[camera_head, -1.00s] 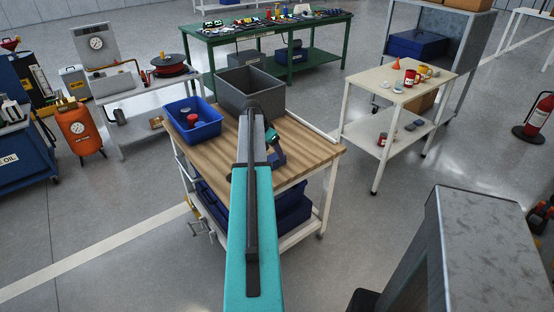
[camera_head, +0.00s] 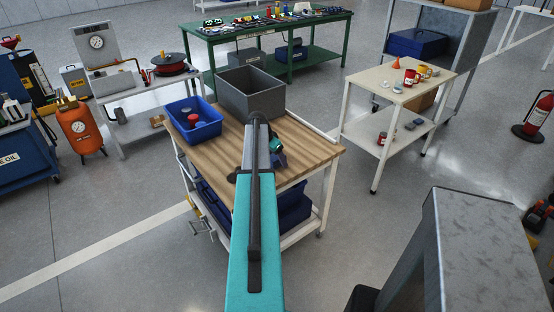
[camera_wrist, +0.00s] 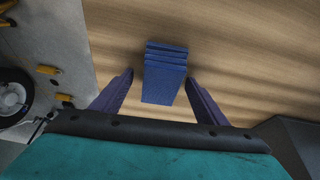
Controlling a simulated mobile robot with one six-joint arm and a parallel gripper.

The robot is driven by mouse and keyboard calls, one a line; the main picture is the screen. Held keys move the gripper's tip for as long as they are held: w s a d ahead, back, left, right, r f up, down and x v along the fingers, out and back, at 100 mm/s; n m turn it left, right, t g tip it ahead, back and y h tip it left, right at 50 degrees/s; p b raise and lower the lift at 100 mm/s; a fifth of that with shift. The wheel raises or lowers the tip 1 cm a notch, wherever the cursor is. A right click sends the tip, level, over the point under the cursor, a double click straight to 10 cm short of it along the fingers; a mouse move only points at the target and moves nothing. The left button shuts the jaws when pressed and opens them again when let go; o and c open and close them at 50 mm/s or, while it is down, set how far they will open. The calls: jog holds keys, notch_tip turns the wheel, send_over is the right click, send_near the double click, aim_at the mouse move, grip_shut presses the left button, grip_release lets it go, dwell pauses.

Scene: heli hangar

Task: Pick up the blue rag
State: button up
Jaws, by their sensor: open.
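The blue rag (camera_wrist: 165,75) lies folded in layers on the wooden top of the workbench (camera_head: 215,158). In the wrist view it sits between the two dark fingers of my gripper (camera_wrist: 159,75), with a gap of wood showing on each side. The gripper is open, and neither finger appears to touch the rag. In the head view my arm covers the middle of the bench, and I cannot make out the rag there. How high the fingertips are above the wood is hard to tell.
On the bench stand a grey bin (camera_head: 251,97) and a blue tray (camera_head: 191,131) holding a red-topped item. The bench edge and floor show at the left of the wrist view. A cream cart (camera_head: 386,77) stands to the right, and a green table (camera_head: 270,28) behind.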

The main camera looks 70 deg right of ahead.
jog(key=c, duration=1.1)
jog(key=shift+c, duration=0.2)
jog(key=shift+r, duration=0.1)
jog(key=shift+r+b, duration=0.4)
jog(key=shift+r, duration=0.25)
jog(key=shift+r+b, duration=0.35)
jog(key=shift+r, duration=0.6)
jog(key=w+a+b, duration=0.1)
jog(key=w+a, duration=0.2)
jog(key=w, duration=0.1)
jog(key=w+a+r+b, duration=0.1)
jog(key=w+a, duration=0.1)
jog(key=w, duration=0.3)
jog(key=w+a+b, duration=0.1)
jog(key=w+a, duration=0.2)
jog(key=w, duration=0.1)
jog(key=shift+w+a+r, duration=0.2)
jog(key=shift+a+r, duration=0.1)
jog(key=shift+a, duration=0.05)
